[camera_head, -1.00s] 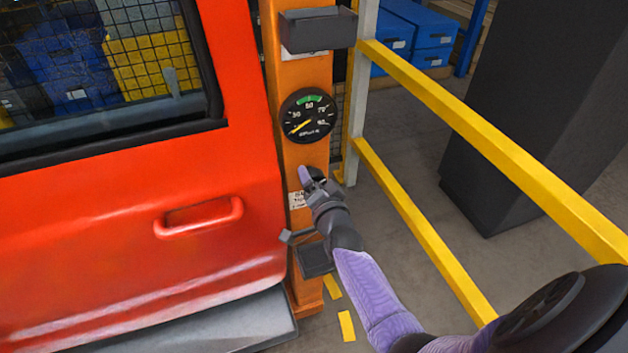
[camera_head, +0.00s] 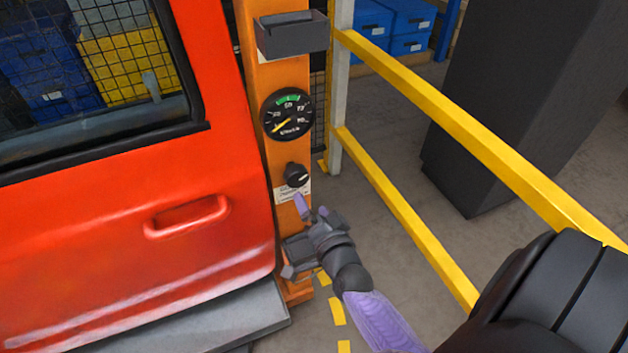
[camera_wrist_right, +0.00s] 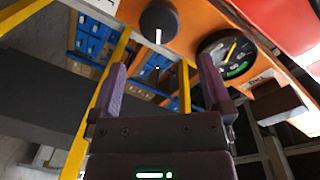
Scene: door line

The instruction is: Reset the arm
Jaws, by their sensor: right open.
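My right gripper (camera_head: 312,208) is just below the black knob (camera_head: 297,175) on the orange post (camera_head: 257,92), in the head view. Its purple fingers are apart and empty. In the right wrist view the gripper (camera_wrist_right: 163,85) is open, with the knob (camera_wrist_right: 158,22) beyond the fingertips and not between them. The knob's white mark shows there. A round gauge (camera_head: 287,115) with a yellow needle and a green band sits above the knob; it also shows in the right wrist view (camera_wrist_right: 228,55). My left gripper is not in view.
A red vehicle door (camera_head: 120,220) with a handle (camera_head: 187,216) stands left of the post. A dark box (camera_head: 292,36) juts from the post above the gauge. Yellow rails (camera_head: 450,120) and a dark cabinet (camera_head: 520,100) stand at the right.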

